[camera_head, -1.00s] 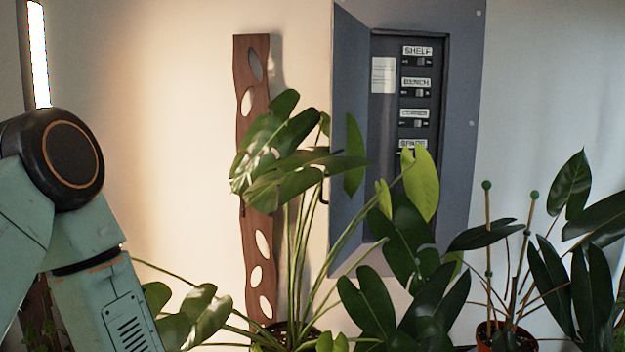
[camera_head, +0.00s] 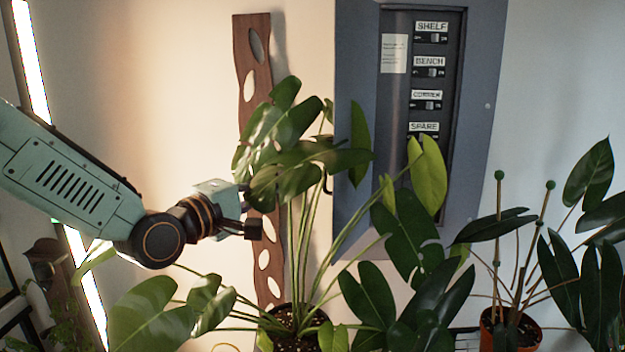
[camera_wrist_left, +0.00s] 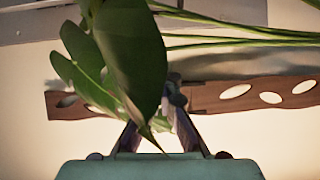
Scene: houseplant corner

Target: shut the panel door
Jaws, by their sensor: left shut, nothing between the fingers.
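The grey panel door (camera_head: 354,95) stands open on the left side of the grey wall panel (camera_head: 478,110). Plant leaves hide part of its lower half. Inside the panel, labelled switches show, marked SHELF, BENCH and SPARE among others. My left gripper (camera_head: 255,229) is to the left of the door and apart from it, in front of the wooden strip and beside the plant stems. It is shut and empty. In the left wrist view its fingers (camera_wrist_left: 172,88) show behind a large dark leaf that partly covers them. My right gripper is not in view.
A large leafy plant (camera_head: 290,150) in a dark pot (camera_head: 297,322) stands between my left gripper and the door. A wooden strip with oval holes (camera_head: 245,125) hangs on the wall. Another plant in an orange pot (camera_head: 508,335) is at the right. A lit tube (camera_head: 32,65) stands left.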

